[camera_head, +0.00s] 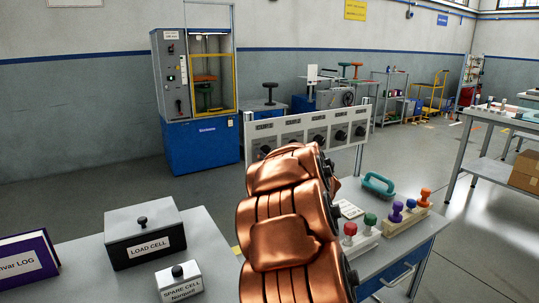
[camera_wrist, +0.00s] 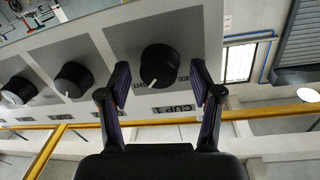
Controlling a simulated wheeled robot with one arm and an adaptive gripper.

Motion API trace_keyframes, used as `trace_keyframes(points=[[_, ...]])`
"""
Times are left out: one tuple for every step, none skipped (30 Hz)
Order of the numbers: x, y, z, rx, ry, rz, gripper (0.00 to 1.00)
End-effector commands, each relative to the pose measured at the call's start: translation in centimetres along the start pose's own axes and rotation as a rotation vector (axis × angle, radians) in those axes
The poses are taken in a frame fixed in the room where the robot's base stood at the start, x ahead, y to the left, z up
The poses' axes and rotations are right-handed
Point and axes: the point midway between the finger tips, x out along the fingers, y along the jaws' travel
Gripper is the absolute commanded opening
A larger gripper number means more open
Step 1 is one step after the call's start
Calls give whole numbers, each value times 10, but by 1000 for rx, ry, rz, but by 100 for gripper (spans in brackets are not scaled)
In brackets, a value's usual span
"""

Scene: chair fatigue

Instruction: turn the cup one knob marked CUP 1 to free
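The knob marked CUP 1 (camera_wrist: 160,66) is a round black knob with a white pointer line, on a grey square of the panel (camera_wrist: 90,40). The wrist view shows the panel upside down, and the pointer aims toward the lower left there. Small words beside the knob are partly covered and I cannot read them fully. My gripper (camera_wrist: 160,72) is open, with one finger on each side of the knob. I see gaps between fingers and knob; contact is not visible. In the head view my copper-coloured arm hides the gripper and part of the panel (camera_head: 340,113).
More black knobs (camera_wrist: 73,79) sit in a row beside it. A yellow rail (camera_wrist: 270,113) shows beyond the panel's edge. In the head view, a bench (camera_head: 410,245) holds coloured stamp-like handles (camera_head: 397,211) and a teal handle (camera_head: 378,184). A load cell box (camera_head: 145,235) stands on the left table.

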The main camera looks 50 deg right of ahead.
Motion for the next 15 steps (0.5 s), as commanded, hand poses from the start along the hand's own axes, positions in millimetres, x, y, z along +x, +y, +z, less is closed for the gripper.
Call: trace_keyframes(points=[[0, 0, 0, 0, 0, 0, 57], [0, 0, 0, 0, 0, 0, 54], [0, 0, 0, 0, 0, 0, 50], [0, 0, 0, 0, 0, 0, 47], [0, 0, 0, 0, 0, 0, 43], [0, 0, 0, 0, 0, 0, 39], [0, 0, 0, 0, 0, 0, 36], [0, 0, 0, 0, 0, 0, 33], [0, 0, 0, 0, 0, 0, 29], [0, 0, 0, 0, 0, 0, 26], [0, 0, 0, 0, 0, 0, 23], [0, 0, 0, 0, 0, 0, 18], [0, 0, 0, 0, 0, 0, 15], [0, 0, 0, 0, 0, 0, 12], [0, 0, 0, 0, 0, -1, 8]])
